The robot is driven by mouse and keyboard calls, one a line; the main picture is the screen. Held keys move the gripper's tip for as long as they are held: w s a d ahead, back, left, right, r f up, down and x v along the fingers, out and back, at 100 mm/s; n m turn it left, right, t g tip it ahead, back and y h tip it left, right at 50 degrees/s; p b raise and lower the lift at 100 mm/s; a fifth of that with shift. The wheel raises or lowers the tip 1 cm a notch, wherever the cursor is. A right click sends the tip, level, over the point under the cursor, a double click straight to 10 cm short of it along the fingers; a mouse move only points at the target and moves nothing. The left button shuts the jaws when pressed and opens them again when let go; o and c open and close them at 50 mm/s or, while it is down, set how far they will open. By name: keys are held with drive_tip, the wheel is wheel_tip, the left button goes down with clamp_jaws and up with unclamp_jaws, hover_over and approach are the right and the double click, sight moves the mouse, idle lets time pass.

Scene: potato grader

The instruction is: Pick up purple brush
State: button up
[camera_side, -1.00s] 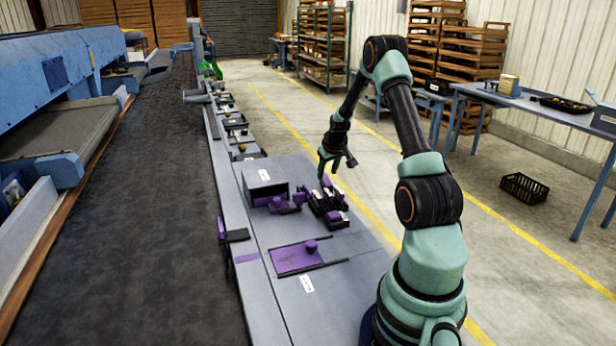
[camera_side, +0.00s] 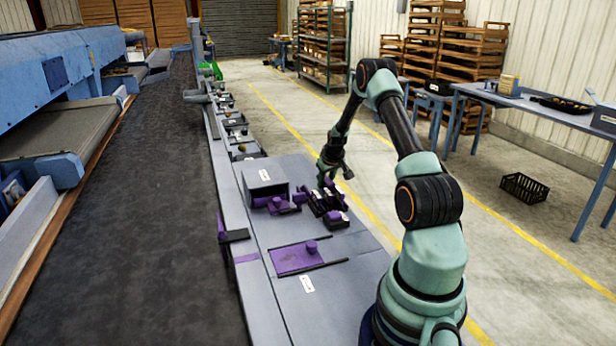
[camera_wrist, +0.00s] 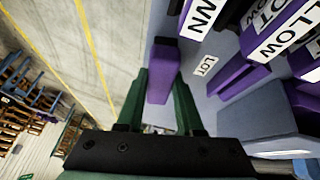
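My gripper (camera_side: 331,176) is low over the far end of a row of purple and black items. In the wrist view, its two green fingers (camera_wrist: 161,95) are apart. A purple upright block or handle (camera_wrist: 159,74) shows between them, with a black part at its far end; it may be the purple brush, but I cannot tell for sure. No clear contact between fingers and purple shows. In the side view, a bit of purple (camera_side: 328,182) shows just under my gripper.
Black holders with white labels and purple parts (camera_side: 333,217) stand close by. A grey box (camera_side: 265,184) is left of them. A purple plate with a knob (camera_side: 294,259) lies nearer on the grey bench (camera_side: 350,290). The dark belt (camera_side: 120,220) runs at left.

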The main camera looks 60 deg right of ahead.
clamp_jaws()
wheel_tip(320, 180, up, 20)
drive_tip(key=w+a+r+n+t+y, duration=0.1)
drive_tip(key=w+a+r+n, duration=0.25)
drive_tip(key=a, duration=0.85)
drive_tip(key=w+a+r+n+t+y, duration=0.1)
drive_tip(key=w+a+r+n, duration=0.3)
drive_tip(key=a, duration=0.8)
drive_tip(key=s+a+r+n+y, duration=0.1)
drive_tip(key=s+a, duration=0.1)
drive_tip(key=a, duration=0.9)
drive_tip(key=s+a+n+y, duration=0.1)
drive_tip(key=s+a, duration=0.1)
drive_tip(key=a, duration=1)
drive_tip(key=shift+s+r+n, duration=0.15)
drive_tip(key=shift+r+n, duration=0.2)
